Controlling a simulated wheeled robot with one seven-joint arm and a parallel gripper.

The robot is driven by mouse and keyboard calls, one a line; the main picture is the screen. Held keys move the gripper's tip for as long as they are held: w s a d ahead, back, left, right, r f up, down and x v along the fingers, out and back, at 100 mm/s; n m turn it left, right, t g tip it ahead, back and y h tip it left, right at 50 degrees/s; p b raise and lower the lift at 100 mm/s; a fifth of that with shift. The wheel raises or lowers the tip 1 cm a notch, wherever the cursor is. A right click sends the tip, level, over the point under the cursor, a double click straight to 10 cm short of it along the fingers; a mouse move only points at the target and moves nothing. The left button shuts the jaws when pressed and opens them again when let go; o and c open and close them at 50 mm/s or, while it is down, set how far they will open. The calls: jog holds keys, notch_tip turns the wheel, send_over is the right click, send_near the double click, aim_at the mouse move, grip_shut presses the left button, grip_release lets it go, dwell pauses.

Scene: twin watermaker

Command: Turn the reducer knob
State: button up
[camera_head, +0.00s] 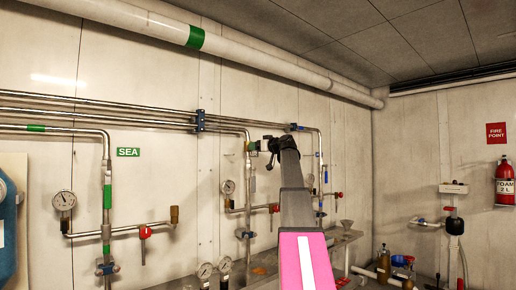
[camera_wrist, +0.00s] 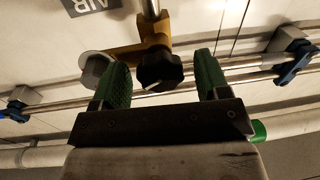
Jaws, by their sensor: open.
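The reducer knob (camera_wrist: 160,71) is black and lobed, on a brass-yellow fitting (camera_wrist: 153,35) in the wrist view. My gripper (camera_wrist: 161,63) is open, with its two green fingers on either side of the knob. I cannot tell whether the fingertips reach as deep as the knob. In the head view my gripper (camera_head: 255,146) is at the wall pipes, past the end of my dark arm. The knob cannot be made out there.
A round grey part (camera_wrist: 96,64) sits close beside the left finger on the brass fitting. Steel pipes with blue clamps (camera_wrist: 296,62) run behind. An upside-down AIR sign (camera_wrist: 92,5) is on the wall. Gauges (camera_head: 64,201) and red-handled valves (camera_head: 145,232) line the wall below.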

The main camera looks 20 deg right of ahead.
jog(key=c, duration=0.9)
jog(key=shift+m, duration=0.3)
jog(key=m+t, duration=0.1)
jog(key=m, duration=1)
jog(key=shift+f+m, duration=0.1)
jog(key=shift+m, duration=0.2)
jog(key=o, duration=0.9)
